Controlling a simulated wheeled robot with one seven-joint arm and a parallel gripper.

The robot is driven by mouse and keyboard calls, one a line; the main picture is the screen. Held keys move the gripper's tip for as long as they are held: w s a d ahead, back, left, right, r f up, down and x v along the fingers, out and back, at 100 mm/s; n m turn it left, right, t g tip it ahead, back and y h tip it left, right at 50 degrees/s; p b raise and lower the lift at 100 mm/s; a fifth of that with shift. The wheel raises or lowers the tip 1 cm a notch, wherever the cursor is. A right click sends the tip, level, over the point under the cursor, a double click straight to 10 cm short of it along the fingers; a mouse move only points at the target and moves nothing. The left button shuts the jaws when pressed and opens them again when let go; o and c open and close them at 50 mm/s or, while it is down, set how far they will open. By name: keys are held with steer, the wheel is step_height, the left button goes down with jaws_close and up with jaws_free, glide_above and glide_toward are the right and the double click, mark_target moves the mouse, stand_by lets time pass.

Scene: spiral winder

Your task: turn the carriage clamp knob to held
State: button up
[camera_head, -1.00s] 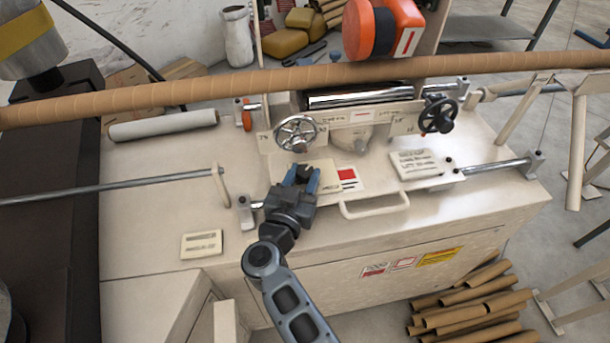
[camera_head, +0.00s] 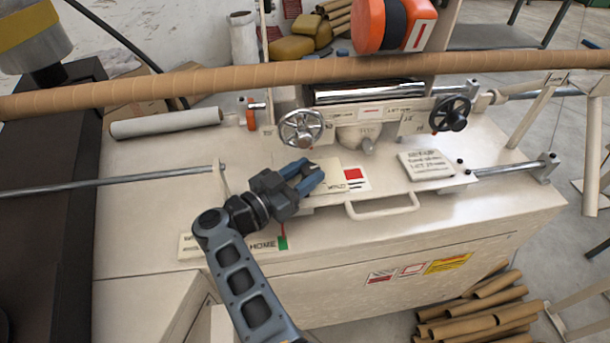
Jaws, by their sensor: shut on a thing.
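My gripper (camera_head: 313,174) has blue fingers and reaches in from the front left, low over the left part of the carriage plate (camera_head: 385,196). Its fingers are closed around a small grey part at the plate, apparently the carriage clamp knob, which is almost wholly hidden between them. I cannot read which way the knob points. A pale label card (camera_head: 338,178) with small dark lettering lies just right of the fingertips, beside a red and white sticker (camera_head: 354,175). The silver handwheel (camera_head: 302,128) stands just behind the gripper, apart from it.
A black handwheel (camera_head: 450,113) is at the right of the carriage. A bail handle (camera_head: 382,210) juts from its front. A long brown tube (camera_head: 230,80) crosses above the machine. A guide rod (camera_head: 120,184) lies at left. The bench top's front right is clear.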

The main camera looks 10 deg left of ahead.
steer(key=shift+a, duration=0.1)
steer(key=o, duration=1.1)
steer(key=shift+c, duration=0.2)
steer(key=b+v, duration=0.1)
steer(key=v, duration=0.6)
steer(key=shift+s+a, duration=0.2)
steer(key=shift+s, duration=0.1)
